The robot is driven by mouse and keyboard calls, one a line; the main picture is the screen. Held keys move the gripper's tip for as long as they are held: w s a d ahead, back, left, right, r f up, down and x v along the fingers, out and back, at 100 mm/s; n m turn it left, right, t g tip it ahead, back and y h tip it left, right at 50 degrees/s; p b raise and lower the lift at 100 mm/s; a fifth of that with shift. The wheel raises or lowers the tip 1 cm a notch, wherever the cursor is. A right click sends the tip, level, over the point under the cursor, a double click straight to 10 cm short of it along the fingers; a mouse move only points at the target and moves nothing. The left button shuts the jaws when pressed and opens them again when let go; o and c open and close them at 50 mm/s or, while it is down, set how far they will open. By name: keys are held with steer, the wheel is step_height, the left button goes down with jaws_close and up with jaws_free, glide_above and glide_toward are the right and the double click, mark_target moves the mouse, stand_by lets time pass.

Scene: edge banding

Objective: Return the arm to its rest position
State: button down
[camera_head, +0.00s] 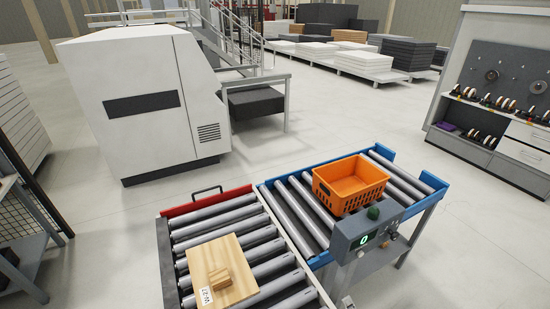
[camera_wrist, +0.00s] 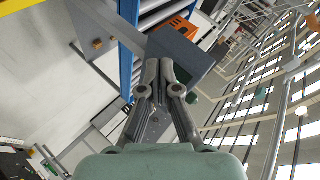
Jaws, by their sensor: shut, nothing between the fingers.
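My gripper (camera_wrist: 160,63) shows in the wrist view with its two fingers together and nothing between them. It appears in front of a grey control box (camera_wrist: 188,50), though I cannot tell how far apart they are. The gripper and the arm do not show clearly in the head view.
In the head view an orange crate (camera_head: 350,184) stands on the blue-framed roller conveyor (camera_head: 294,211). The control box (camera_head: 367,234) is at its near side. A wooden panel (camera_head: 221,265) with a small block (camera_head: 219,279) lies on the red-framed rollers (camera_head: 205,214). A white machine (camera_head: 140,98) stands behind.

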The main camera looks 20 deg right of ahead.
steer(key=w+a+r+n+t+y+p, duration=0.1)
steer(key=w+a+r+n, duration=0.1)
steer(key=a+r+n, duration=0.45)
steer(key=w+a+r+n+y+p, duration=0.1)
steer(key=w+a+r, duration=0.25)
steer(key=a, duration=0.55)
steer(key=s+a+r+n+y, duration=0.1)
steer(key=a+r+n, duration=0.3)
steer(key=a, duration=0.4)
steer(key=s+a+r+n+t+y+p, duration=0.1)
steer(key=s+a+r+n, duration=0.3)
steer(key=a, duration=0.4)
step_height(320, 180, up, 3)
steer(key=shift+a+f+n, duration=0.1)
steer(key=shift+a+n, duration=0.25)
steer(key=shift+n, duration=0.1)
